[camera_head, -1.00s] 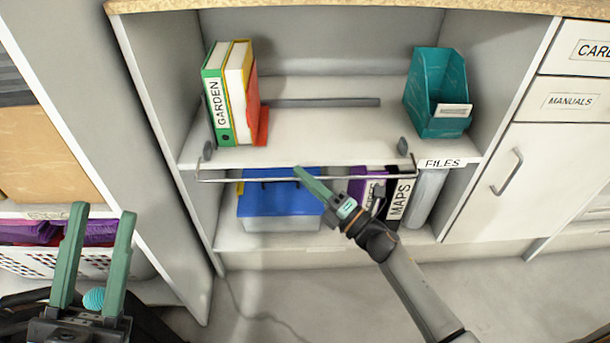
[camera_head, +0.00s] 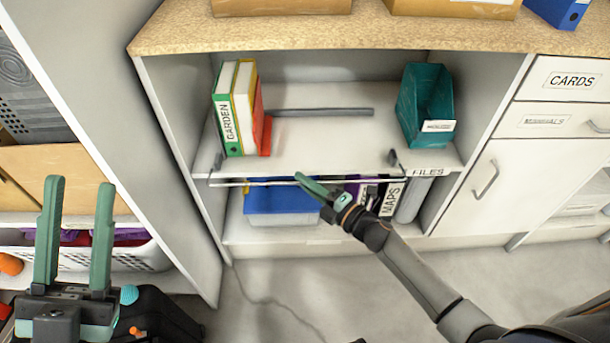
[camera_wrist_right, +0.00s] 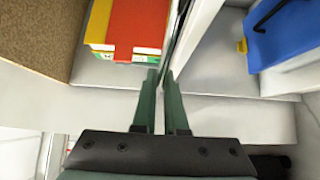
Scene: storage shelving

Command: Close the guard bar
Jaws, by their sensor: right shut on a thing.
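The guard bar (camera_head: 255,183) is a thin metal rail across the front of the middle shelf (camera_head: 310,155), held by short side arms on dark pivots (camera_head: 392,157). It lies in front of and slightly below the shelf edge in the head view. My right gripper (camera_head: 304,181) is shut on the bar near its middle, its arm reaching in from the lower right. In the right wrist view the right gripper's fingers (camera_wrist_right: 162,75) are close together, with the bar (camera_wrist_right: 178,48) running between their tips. My left gripper (camera_head: 80,184) is open and empty at the lower left.
Binders (camera_head: 238,108) and a teal file holder (camera_head: 425,105) stand on the middle shelf, with a grey strip (camera_head: 320,112) behind. A blue-lidded box (camera_head: 280,199) and dark binders (camera_head: 391,198) are below. A drawer cabinet (camera_head: 515,170) stands to the right.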

